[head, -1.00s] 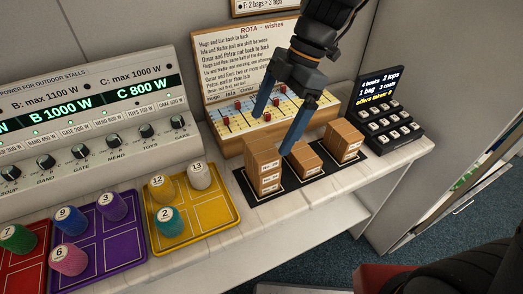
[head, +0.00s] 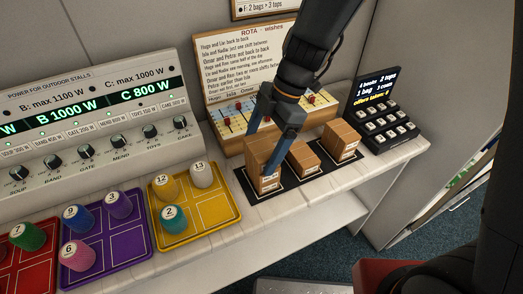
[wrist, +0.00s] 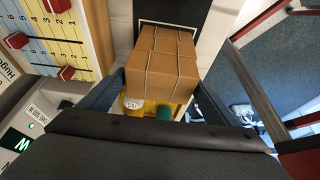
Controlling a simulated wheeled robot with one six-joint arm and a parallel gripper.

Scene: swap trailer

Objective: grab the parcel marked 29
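Brown parcels stand on a black mat (head: 289,183) in the head view. The left one is a tall stack (head: 264,182), with a lower pile (head: 304,162) in the middle and another (head: 341,141) at the right. Their labels are too small to read, so I cannot tell which is marked 29. My gripper (head: 262,150) is at the top of the left stack, fingers apart, one behind it and one in front. In the wrist view a string-tied parcel (wrist: 163,58) lies between the open fingers (wrist: 163,98). I cannot tell whether they touch it.
The rota board (head: 232,126) stands close behind the parcels. A black keypad (head: 385,115) is at the right. A yellow tray (head: 199,229) with numbered cylinders lies to the left. The counter's front edge (head: 330,187) is just before the mat.

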